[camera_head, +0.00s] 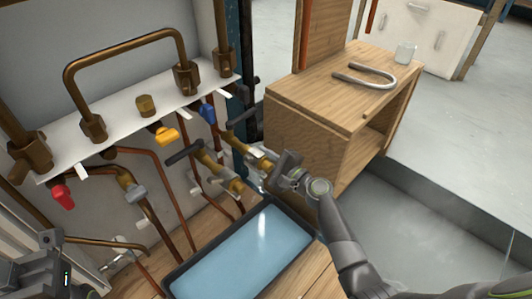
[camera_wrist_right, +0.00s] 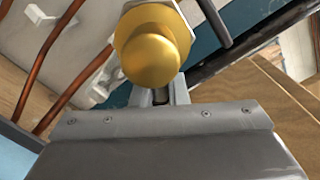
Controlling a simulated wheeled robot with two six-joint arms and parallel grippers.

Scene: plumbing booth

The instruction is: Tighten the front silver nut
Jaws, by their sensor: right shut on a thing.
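My right gripper (camera_head: 273,171) is at the brass pipe end that reaches out toward the cabinet. In the right wrist view its fingers (camera_wrist_right: 160,92) are close together just under a rounded brass end (camera_wrist_right: 150,50). A pale hexagonal rim, the front silver nut (camera_wrist_right: 187,18), shows partly behind that end. The fingers appear shut on the nut, but the contact is largely hidden. In the head view the pale nut (camera_head: 257,151) sits on the brass fitting beside the gripper.
Other valves have red (camera_head: 63,197), yellow (camera_head: 166,136) and blue (camera_head: 208,113) handles. A dark-rimmed tray of blue water (camera_head: 175,279) lies below.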

